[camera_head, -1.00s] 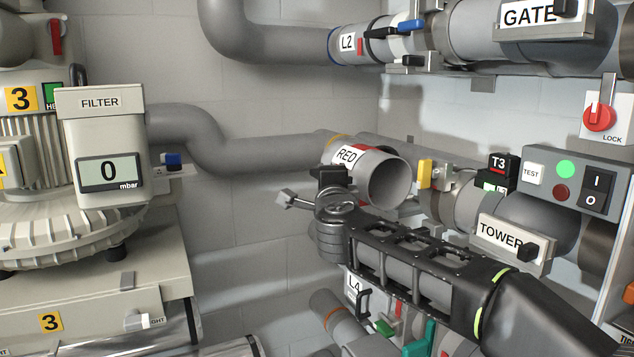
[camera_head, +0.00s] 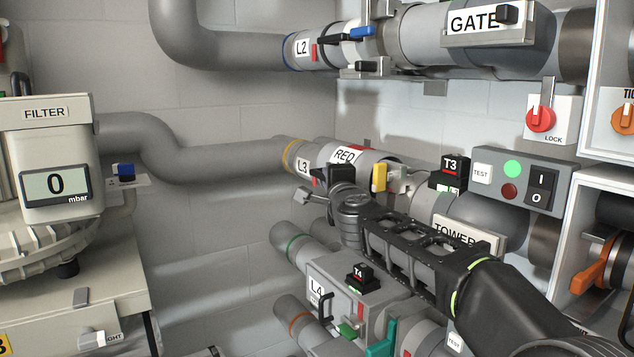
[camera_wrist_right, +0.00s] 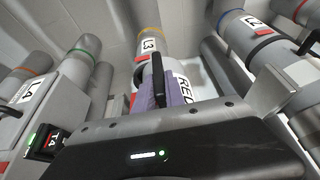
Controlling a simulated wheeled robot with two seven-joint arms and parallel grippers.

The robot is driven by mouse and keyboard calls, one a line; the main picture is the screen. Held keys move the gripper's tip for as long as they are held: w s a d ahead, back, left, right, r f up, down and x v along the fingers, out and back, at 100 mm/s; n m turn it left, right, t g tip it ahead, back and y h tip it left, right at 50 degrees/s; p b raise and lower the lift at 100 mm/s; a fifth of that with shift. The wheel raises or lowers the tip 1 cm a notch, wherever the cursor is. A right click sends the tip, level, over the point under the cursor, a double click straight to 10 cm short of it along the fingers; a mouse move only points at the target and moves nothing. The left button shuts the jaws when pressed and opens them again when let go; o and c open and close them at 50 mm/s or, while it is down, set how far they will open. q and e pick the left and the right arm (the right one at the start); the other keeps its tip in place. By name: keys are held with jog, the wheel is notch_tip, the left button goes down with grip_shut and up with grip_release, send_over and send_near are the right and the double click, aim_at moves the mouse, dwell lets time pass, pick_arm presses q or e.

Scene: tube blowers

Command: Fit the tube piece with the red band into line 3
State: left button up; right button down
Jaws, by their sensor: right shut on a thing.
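The tube piece (camera_head: 375,158), grey with a RED label and a red band, lies in line 3 between the L3 pipe (camera_head: 292,157) and the fitting with the yellow lever (camera_head: 379,177). It looks roughly in line with both; whether its ends are seated I cannot tell. My right gripper (camera_head: 338,176) is shut on it from the near side, covering part of it. In the right wrist view the RED label (camera_wrist_right: 183,82) shows beside a dark finger and purple pad, with the L3 pipe (camera_wrist_right: 149,42) just beyond. My left gripper is not in view.
The T3 tag (camera_head: 452,168) and control box (camera_head: 515,180) stand right of the fitting. The L2 line with its blue lever (camera_head: 362,32) runs above. The L4 line and T4 tag (camera_head: 358,277) are below my arm. The filter unit (camera_head: 50,170) is at left.

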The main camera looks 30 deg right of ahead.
jog(key=shift+d+f+b, duration=1)
jog(key=shift+f+b, duration=0.55)
jog(key=c, duration=1.3)
grip_release()
jog(key=shift+f, duration=0.1)
jog(key=shift+v, duration=3.95)
